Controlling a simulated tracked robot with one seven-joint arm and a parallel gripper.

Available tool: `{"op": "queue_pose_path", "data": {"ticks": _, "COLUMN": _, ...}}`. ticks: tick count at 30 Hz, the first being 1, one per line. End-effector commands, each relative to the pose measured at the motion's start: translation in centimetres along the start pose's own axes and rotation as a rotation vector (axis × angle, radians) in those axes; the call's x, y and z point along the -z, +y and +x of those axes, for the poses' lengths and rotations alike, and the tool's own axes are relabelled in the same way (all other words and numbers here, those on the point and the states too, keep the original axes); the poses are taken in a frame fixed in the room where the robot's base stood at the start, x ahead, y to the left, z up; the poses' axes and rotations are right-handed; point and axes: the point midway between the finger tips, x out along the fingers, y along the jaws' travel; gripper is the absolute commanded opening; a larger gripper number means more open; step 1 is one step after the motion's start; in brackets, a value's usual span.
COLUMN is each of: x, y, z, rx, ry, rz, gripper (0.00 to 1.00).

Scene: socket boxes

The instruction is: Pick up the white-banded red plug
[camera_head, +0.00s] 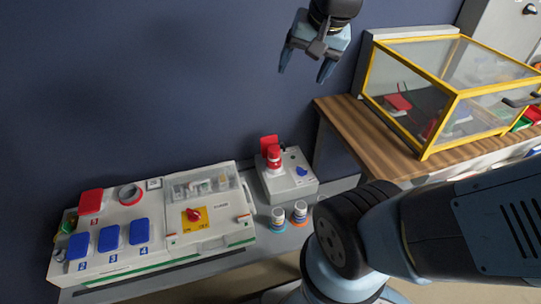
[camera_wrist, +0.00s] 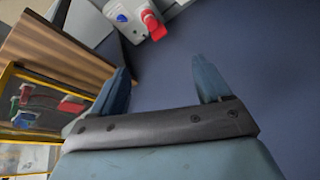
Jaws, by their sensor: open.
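A red plug (camera_head: 274,158) with a pale band low on it stands upright on the small grey socket box (camera_head: 292,183), in front of a raised red lid (camera_head: 269,142). In the wrist view red and white parts (camera_wrist: 152,24) of it show at the top edge; which is plug and which is lid is hard to tell. My gripper (camera_head: 305,73) is open and empty, high above the box and a little to its right, apart from everything. Its two spread fingers also show in the wrist view (camera_wrist: 162,68).
Two small white-banded cylinders, one blue-based (camera_head: 278,219) and one orange-based (camera_head: 300,212), stand before the small box. A long socket panel (camera_head: 150,250) with red and blue lids lies left. A yellow-framed clear case (camera_head: 455,95) stands on the wooden bench (camera_head: 360,131) at right.

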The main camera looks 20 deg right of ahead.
Motion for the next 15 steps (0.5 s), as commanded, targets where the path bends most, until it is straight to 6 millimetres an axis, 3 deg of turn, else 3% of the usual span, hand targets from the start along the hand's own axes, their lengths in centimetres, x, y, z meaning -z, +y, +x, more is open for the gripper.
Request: {"op": "queue_pose_path", "data": {"ticks": 15, "x": 4.9, "y": -2.2, "z": 10.2, "rx": -0.058, "ry": -0.183, "rz": 0.812, "gripper": 0.77}}
